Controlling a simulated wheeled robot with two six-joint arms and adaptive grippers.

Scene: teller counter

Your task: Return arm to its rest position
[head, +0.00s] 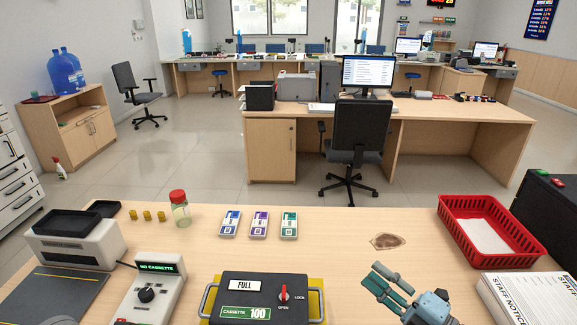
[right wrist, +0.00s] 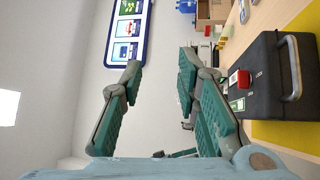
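My right gripper (head: 388,286) is above the counter at the lower right in the head view, to the right of the black cassette (head: 262,297). In the right wrist view its two green-padded fingers (right wrist: 160,92) stand apart with nothing between them. The cassette, labelled FULL and CASSETTE 100, has a red knob and side handles and lies on a yellow mat (head: 318,284). It also shows at the right of the wrist view (right wrist: 262,88), beside the gripper and apart from it. My left gripper is not in view.
A red basket (head: 447,222) with white paper stands at the right, near a staff notice stack (head: 520,297). A device reading NO CASSETTE (head: 150,290) stands at the left. Banknote bundles (head: 260,223), a red-lidded jar (head: 180,212) and a brown stain (head: 387,241) are on the counter.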

